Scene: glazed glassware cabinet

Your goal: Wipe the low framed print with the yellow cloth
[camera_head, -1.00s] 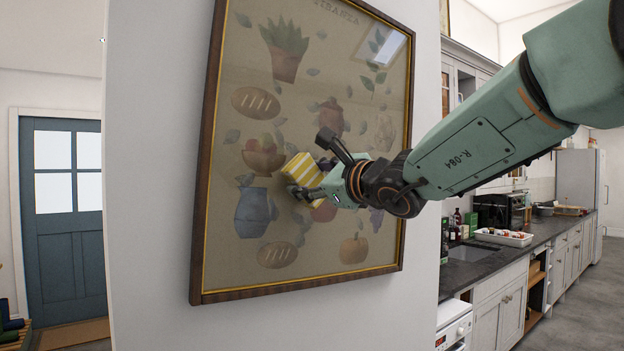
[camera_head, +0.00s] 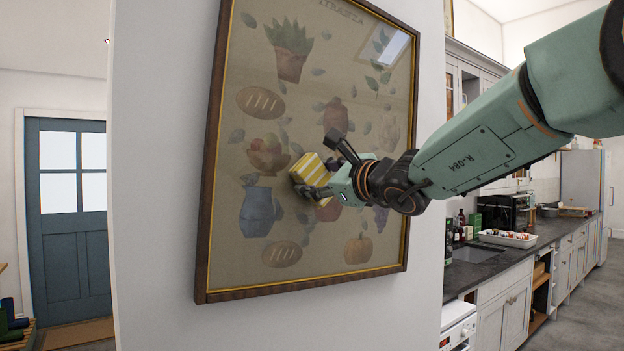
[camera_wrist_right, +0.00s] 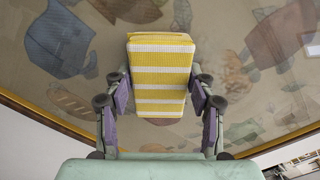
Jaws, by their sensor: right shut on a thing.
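The framed print (camera_head: 300,245) hangs on the white wall, with a dark wood frame, a gold inner edge and pictures of pots, bread and fruit. My right gripper (camera_head: 328,178) is shut on the yellow cloth (camera_head: 311,170), which has white stripes and is folded into a block. The cloth is in front of the middle of the print; I cannot tell whether it touches the surface. In the right wrist view the cloth (camera_wrist_right: 160,75) sits between the two fingers (camera_wrist_right: 160,105), with the print (camera_wrist_right: 215,55) behind it. My left gripper is not in view.
To the right, a dark counter (camera_head: 480,268) runs back with a sink and a white tray (camera_head: 508,239) on it. A blue door (camera_head: 70,240) stands at the left. The wall around the print is clear.

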